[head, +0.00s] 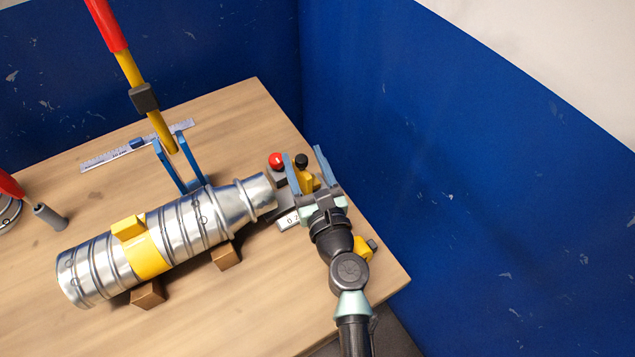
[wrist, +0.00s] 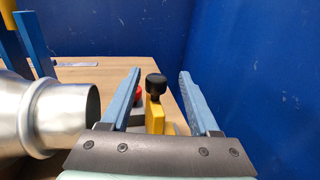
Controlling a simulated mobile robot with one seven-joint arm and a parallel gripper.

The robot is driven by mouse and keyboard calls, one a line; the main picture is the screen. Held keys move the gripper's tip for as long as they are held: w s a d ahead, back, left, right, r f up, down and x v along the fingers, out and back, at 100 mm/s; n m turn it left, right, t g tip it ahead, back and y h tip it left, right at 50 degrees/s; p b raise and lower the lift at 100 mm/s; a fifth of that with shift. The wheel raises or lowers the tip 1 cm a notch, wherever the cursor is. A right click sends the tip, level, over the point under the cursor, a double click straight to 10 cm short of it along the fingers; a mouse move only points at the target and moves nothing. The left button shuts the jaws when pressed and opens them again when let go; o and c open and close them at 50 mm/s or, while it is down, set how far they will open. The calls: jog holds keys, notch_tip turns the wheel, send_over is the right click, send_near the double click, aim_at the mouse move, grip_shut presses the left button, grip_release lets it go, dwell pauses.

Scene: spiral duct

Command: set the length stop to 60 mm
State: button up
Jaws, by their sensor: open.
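A yellow block (head: 308,182) with a black round knob (head: 301,161) stands near the right end of the bench; it looks like the length stop, though I cannot be sure. In the wrist view the yellow block (wrist: 154,112) and its black knob (wrist: 156,84) show between my fingers. My gripper (head: 304,152) is open, its two blue fingers on either side of the knob with gaps. It also shows in the wrist view (wrist: 160,73). A white scale (head: 288,220) with printed digits lies partly under my gripper; its reading is hidden.
A silver duct (head: 205,218) with a yellow band rests on wooden blocks (head: 226,256), its narrow end close left of my gripper. A red knob (head: 277,160) sits left of the black one. A red-and-yellow lever (head: 131,70) stands behind. A blue wall (head: 450,170) is at right.

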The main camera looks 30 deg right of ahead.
jog(key=s+a+b, duration=0.1)
jog(key=s, duration=0.8)
jog(key=shift+a, duration=0.35)
jog(key=w+a+r+n+t+y, duration=0.1)
jog(key=w+a+r+n+y, duration=0.2)
jog(key=r+n, duration=0.5)
jog(key=w+a+r+n+t+y, duration=0.1)
jog(key=w+a+r+n+t, duration=0.15)
jog(key=a+r+n, duration=0.5)
jog(key=w+a+r+n+t+y, duration=0.1)
jog(key=w+a+r+n+y, duration=0.3)
jog(key=r, duration=0.6)
jog(key=s+r+n+t+h, duration=0.1)
jog(key=s+r+n, duration=0.3)
jog(key=r, duration=0.5)
jog(key=s+a+r+n+t+h, duration=0.1)
jog(key=s+r+n, duration=0.3)
jog(key=r+n, duration=0.4)
jog(key=s+a+r+n+t+h, duration=0.1)
jog(key=s+r+n+t+h, duration=0.1)
jog(key=r+n, duration=0.4)
notch_tip(320, 180, up, 4)
jog(key=shift+s+a+r+n+t+h, duration=0.15)
jog(key=shift+s+a+n+t+h, duration=0.15)
jog(key=shift+s+t, duration=0.6)
jog(key=shift+s+g, duration=0.15)
jog(key=shift+g, duration=0.1)
